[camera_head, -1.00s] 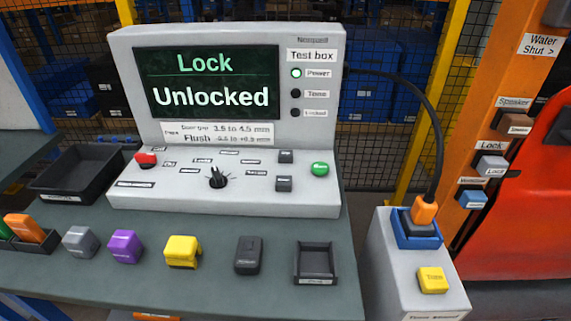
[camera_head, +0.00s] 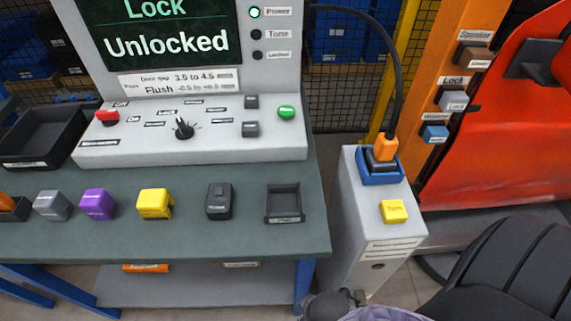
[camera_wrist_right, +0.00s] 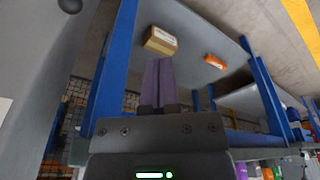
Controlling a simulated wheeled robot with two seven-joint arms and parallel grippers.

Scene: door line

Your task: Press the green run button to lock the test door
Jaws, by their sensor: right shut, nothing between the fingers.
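The green button (camera_head: 286,112) is at the right end of the grey test box's sloped panel (camera_head: 200,148). The screen (camera_head: 165,35) reads "Lock" and "Unlocked". The power lamp (camera_head: 255,12) glows green, while the two lamps below it are dark. A red-orange door (camera_head: 500,120) stands at the far right, partly cut off. My right gripper shows in the right wrist view with its purple fingers (camera_wrist_right: 158,65) shut together and empty. It points at a lower shelf, away from the button. My left gripper is in neither view.
The panel also holds a red button (camera_head: 107,117), a black knob (camera_head: 183,129) and dark square buttons. Several blocks and a black tray (camera_head: 284,203) are on the bench. A grey pedestal (camera_head: 370,230) with a yellow button (camera_head: 393,211) and a cable plug (camera_head: 384,148) stands to the right.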

